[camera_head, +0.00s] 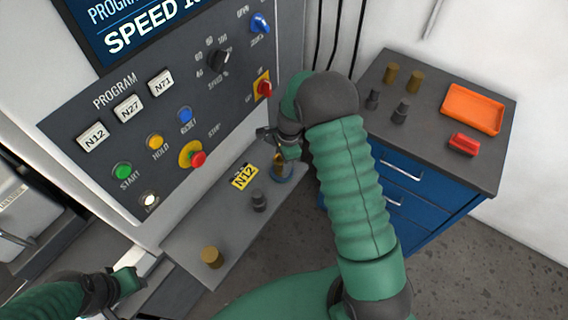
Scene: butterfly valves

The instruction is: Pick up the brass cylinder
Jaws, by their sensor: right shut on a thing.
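My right gripper (283,152) is over the right end of the grey ledge, with its jaws shut on a brass cylinder (278,161). The jaws partly hide the cylinder; a round blue-grey piece (283,176) shows just under it. I cannot tell whether the two touch. Another brass cylinder (211,257) stands upright on the left part of the ledge. Two more brass cylinders (391,75) (415,80) stand at the back of the cabinet top. My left gripper (129,284) is at the lower left, away from these; its jaw opening is unclear.
The blue cabinet (455,198) carries dark pieces (400,111), an orange tray (473,109) and a red block (464,144).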

